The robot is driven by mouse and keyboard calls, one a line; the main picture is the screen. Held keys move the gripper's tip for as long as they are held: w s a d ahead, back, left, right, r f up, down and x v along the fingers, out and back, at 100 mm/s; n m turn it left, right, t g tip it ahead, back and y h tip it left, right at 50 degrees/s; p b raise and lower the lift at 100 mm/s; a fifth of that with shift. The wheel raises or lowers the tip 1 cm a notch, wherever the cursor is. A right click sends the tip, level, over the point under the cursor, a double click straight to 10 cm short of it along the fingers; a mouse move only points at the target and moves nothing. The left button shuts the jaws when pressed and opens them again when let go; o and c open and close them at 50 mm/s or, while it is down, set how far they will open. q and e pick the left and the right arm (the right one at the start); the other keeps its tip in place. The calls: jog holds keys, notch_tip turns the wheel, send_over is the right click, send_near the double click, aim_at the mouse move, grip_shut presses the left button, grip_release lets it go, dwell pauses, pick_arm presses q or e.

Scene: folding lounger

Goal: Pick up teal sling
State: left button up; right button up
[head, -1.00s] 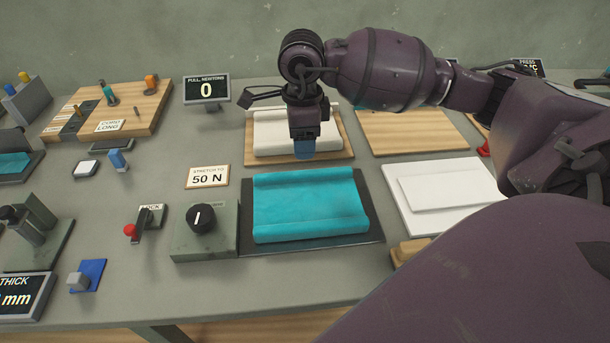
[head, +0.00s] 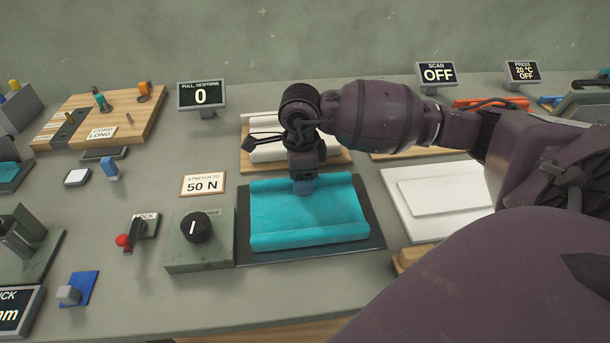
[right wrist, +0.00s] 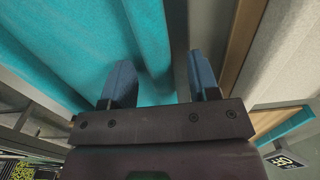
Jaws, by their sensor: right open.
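The teal sling (head: 308,217) is a folded fabric piece with rolled long edges, lying on a dark flat plate (head: 368,252) in the head view. My right gripper (head: 304,187) points down at the sling's far rolled edge. In the right wrist view its two blue fingers (right wrist: 163,85) stand apart, with the sling's rolled edge (right wrist: 150,45) close to and partly between them. The teal cloth (right wrist: 75,40) fills the left of that view. I cannot tell whether the fingers touch it. My left gripper is not in view.
A cream rolled cloth (head: 262,150) on a wooden board lies just behind the sling. A grey box with a black knob (head: 197,227) stands close at the left. A white slab (head: 440,190) lies at the right. A "PULL, NEWTONS" display (head: 202,96) stands behind.

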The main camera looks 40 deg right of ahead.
grip_shut()
jog(key=shift+r, duration=0.1)
